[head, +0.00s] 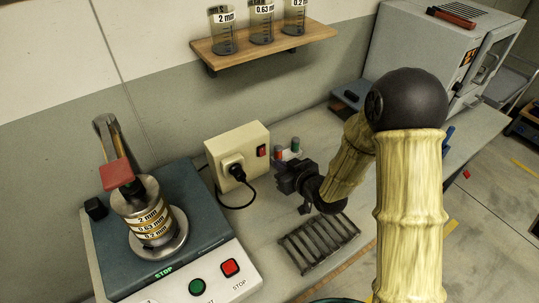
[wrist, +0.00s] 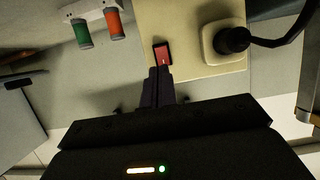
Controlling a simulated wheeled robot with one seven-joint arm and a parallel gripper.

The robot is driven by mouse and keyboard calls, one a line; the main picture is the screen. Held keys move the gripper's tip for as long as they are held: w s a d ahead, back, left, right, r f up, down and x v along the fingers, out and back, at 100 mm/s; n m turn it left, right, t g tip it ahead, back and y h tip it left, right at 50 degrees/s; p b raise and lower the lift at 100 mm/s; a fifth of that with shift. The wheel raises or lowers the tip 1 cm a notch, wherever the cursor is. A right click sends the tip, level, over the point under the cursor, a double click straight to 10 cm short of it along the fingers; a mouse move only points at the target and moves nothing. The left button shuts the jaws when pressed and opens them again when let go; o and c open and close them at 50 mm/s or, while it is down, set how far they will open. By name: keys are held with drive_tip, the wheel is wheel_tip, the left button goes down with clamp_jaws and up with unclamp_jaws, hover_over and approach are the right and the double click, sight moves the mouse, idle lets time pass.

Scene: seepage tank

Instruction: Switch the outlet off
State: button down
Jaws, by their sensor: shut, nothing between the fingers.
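My gripper (head: 281,164) is shut and empty, close to the outlet's right side. In the wrist view the closed fingertips (wrist: 160,70) are at the switch's near edge; I cannot tell whether they touch it.
A sieve shaker (head: 175,235) with a sieve stack (head: 148,215) stands left of the outlet. Red and green cylinders (head: 295,145) are in a white holder to its right. A dark slatted rack (head: 319,243) lies in front. A wooden shelf (head: 263,47) with beakers hangs above.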

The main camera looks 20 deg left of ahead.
sight(263, 155)
drive_tip(key=p+x, duration=0.2)
drive_tip(key=x, duration=0.5)
drive_tip(key=shift+s, duration=0.1)
drive_tip(key=shift+a, duration=0.1)
